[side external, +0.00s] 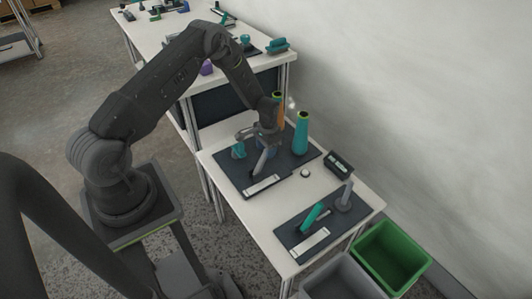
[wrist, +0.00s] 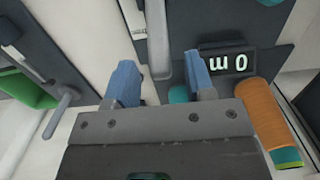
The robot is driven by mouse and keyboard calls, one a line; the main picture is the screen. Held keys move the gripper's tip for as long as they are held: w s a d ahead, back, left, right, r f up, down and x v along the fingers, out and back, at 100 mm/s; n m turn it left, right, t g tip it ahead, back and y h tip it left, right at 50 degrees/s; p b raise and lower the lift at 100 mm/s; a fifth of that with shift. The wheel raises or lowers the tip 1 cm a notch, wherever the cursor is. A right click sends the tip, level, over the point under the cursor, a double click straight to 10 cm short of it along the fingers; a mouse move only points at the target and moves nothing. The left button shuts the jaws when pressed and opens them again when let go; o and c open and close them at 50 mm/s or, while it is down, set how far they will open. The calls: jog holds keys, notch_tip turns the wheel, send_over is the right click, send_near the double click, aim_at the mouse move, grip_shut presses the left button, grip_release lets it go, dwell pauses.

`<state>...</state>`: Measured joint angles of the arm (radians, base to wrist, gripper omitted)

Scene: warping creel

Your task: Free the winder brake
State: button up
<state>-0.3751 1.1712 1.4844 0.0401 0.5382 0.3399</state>
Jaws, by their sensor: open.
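My gripper (side external: 267,146) is low over the dark mat of the nearer bench. In the wrist view its two blue fingers (wrist: 160,75) are apart, with nothing clamped between them. A light grey bar (wrist: 157,40), which looks like the brake lever, lies in the gap between the fingers. In the side view this bar (side external: 258,165) slants down in front of my gripper. I cannot tell whether a finger touches it. A teal part (wrist: 178,95) is mostly hidden behind the right finger.
A teal cone (side external: 301,134) stands behind my gripper. A second mat (side external: 287,229) holds a teal handle (side external: 312,216) and grey post (side external: 345,196). A green bin (side external: 392,257) is beyond.

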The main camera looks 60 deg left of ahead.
notch_tip(320, 180, up, 11)
jog(key=shift+w+r, duration=0.15)
jog(key=shift+w, duration=0.2)
jog(key=s+d+r+t, duration=0.1)
jog(key=s+d+r, duration=0.25)
jog(key=r, duration=0.45)
jog(key=s+d+r+t, duration=0.15)
jog(key=d+r, duration=0.25)
jog(key=r, duration=0.4)
jog(key=s+d+r+t, duration=0.1)
jog(key=s+d+r, duration=0.2)
jog(key=r, duration=0.5)
jog(key=s+d+r+t, duration=0.1)
jog(key=s+d+r, duration=0.2)
jog(key=s, duration=0.6)
jog(key=s+d+r+t, duration=0.1)
jog(key=s+d+r, duration=0.2)
jog(key=s, duration=0.5)
jog(key=shift+s+d+r+t, duration=0.15)
jog(key=shift+s+d+t, duration=0.2)
jog(key=shift+d, duration=0.35)
